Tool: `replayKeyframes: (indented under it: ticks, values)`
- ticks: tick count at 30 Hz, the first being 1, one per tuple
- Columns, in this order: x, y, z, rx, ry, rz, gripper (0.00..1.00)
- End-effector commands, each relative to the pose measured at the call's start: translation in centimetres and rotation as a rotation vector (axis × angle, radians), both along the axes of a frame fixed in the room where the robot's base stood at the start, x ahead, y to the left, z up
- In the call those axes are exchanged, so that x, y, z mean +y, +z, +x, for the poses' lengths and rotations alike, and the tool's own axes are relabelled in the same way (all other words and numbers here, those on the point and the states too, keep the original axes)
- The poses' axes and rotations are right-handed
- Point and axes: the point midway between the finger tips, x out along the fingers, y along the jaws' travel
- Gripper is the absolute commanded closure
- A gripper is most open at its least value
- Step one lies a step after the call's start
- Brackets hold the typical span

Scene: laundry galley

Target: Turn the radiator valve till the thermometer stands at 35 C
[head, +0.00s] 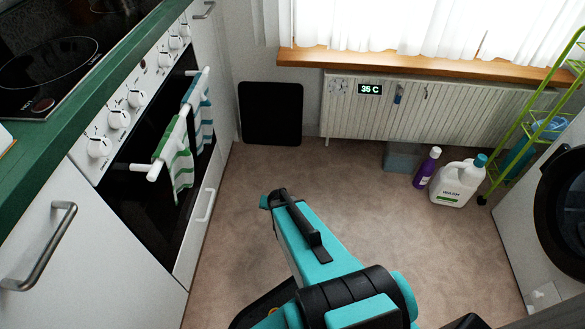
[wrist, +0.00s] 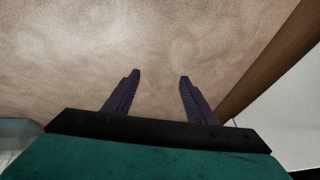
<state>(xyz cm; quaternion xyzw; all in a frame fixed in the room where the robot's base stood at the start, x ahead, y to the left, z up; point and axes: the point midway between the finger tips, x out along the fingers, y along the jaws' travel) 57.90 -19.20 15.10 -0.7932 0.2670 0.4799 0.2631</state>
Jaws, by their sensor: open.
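The white ribbed radiator (head: 440,112) stands under the window in the head view. A small dark display (head: 370,89) on its upper left part reads 35 C. A small pale patterned patch (head: 339,87) is left of the display, and a small blue item (head: 398,95) hangs on the front to its right. I cannot tell which part is the valve. My gripper (wrist: 160,78) is open in the wrist view, its two dark fingers apart with nothing between them, over beige floor. In the head view my teal arm shows, but the fingers are hidden.
An oven (head: 150,130) with a towel rail and striped towels is on the left. A purple bottle (head: 427,168) and a white wash jug (head: 458,182) stand before the radiator, near a green rack (head: 535,105) and a washer (head: 545,205).

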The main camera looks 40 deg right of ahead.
Motion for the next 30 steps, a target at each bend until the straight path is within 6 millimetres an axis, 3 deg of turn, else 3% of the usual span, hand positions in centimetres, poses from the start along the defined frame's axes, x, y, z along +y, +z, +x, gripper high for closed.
replayKeyframes:
  ticks: [1,3,9,15,18,23,30]
  values:
    - [2.4,-0.8,-1.8,0.07,0.059,0.009,0.49]
    - [5.3,-2.0,-4.5,0.171,0.144,0.023,0.49]
    - [12.4,-3.8,-13.0,0.454,0.396,0.072,0.49]
    - [17.2,-3.6,-21.2,0.702,0.627,0.13,0.49]
    - [18.4,-3.2,-24.0,0.785,0.706,0.152,0.49]
    - [19.3,-2.7,-26.3,0.852,0.768,0.174,0.49]
    - [19.4,-2.6,-26.5,0.861,0.776,0.177,0.49]
